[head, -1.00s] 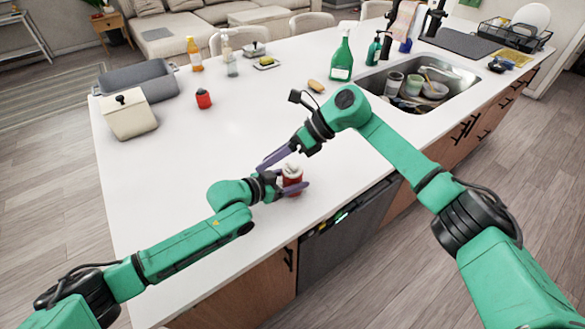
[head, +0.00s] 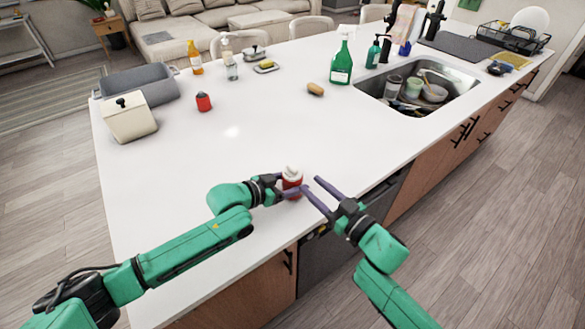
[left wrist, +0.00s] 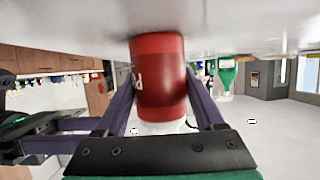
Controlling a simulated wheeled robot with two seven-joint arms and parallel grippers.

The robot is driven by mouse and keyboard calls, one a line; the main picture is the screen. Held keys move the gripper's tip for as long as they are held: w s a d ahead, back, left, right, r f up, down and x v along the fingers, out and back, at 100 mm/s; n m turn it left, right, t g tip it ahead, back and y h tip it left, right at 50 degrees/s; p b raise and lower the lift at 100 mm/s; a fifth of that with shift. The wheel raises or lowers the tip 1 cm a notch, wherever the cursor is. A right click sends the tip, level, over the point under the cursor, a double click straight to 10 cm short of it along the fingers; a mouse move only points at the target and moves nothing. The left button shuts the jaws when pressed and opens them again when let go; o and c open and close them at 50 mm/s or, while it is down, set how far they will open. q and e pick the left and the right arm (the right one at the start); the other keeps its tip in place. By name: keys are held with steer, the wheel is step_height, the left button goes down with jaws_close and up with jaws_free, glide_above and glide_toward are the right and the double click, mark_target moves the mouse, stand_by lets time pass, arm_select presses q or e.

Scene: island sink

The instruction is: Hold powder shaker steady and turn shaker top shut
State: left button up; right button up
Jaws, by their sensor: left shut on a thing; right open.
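The powder shaker (head: 291,180) has a red body and a white top, and stands upright near the front edge of the white counter. My left gripper (head: 287,189) is shut around its body from the left. In the left wrist view the red body (left wrist: 160,78), with part of a printed label, sits between the fingers, upside down in the picture. The white shaker top (head: 292,172) shows above the body; its exact turn cannot be told. My right gripper (head: 311,186) is open, its fingers close to the shaker's right side, holding nothing.
A small red container (head: 203,102), a cream lidded box (head: 129,117) and a grey tub (head: 141,83) stand at the left. The mid-counter is clear.

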mark_target(295, 173)
steer(key=x, duration=0.9)
steer(key=shift+s, duration=0.1)
jaws_close()
steer(key=shift+a+r+h, duration=0.1)
steer(key=shift+h, duration=0.2)
steer(key=m+t+h, duration=0.2)
steer(key=h, duration=0.1)
steer(key=shift+m+t, duration=0.3)
steer(key=shift+m, duration=0.1)
